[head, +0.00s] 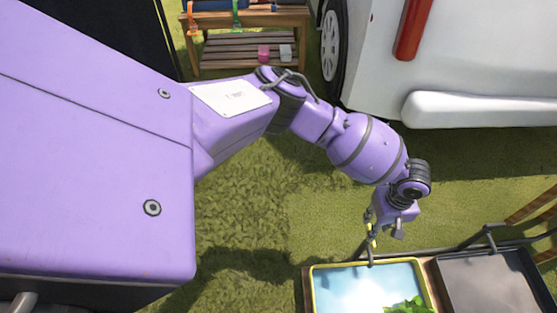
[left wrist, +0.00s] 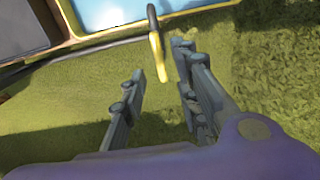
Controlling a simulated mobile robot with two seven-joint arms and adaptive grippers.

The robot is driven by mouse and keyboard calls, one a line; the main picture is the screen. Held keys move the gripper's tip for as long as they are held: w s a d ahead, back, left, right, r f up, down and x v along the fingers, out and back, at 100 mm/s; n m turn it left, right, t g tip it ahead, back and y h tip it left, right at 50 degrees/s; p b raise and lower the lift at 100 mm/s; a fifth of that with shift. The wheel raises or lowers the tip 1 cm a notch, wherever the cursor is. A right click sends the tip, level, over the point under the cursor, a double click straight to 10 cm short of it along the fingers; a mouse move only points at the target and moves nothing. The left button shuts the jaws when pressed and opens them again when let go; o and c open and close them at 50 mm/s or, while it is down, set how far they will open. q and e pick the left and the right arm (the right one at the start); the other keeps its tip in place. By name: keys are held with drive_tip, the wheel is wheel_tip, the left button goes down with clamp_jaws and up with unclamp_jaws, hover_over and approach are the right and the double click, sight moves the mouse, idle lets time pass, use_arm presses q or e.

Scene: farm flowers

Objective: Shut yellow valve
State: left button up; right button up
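The yellow valve (left wrist: 158,58) shows in the left wrist view as a slim yellow handle below the rim of a yellow-edged basin. In the head view only a small yellow bit of it (head: 373,242) shows, at the basin's far edge. My left gripper (left wrist: 161,72) is open. Its two fingers stand on either side of the handle, which lies between the fingertips with a gap visible on both sides. In the head view my left gripper (head: 372,222) is partly hidden by its own wrist. My right gripper is not in view.
The yellow-rimmed basin (head: 313,287) holds water and green leaves. A dark tray (head: 490,280) stands to its right, with a dark pipe along the far edge. A white vehicle (head: 470,60) and a wooden bench (head: 240,50) stand farther back. Grass between is clear.

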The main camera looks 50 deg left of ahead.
use_arm(q)
wheel_tip(320, 180, down, 5)
drive_tip(key=shift+w+r+b, duration=0.1)
drive_tip(key=shift+r+b, duration=0.1)
drive_tip(key=shift+b, duration=0.85)
drive_tip(key=shift+f, duration=0.5)
drive_tip(key=shift+d, duration=0.1)
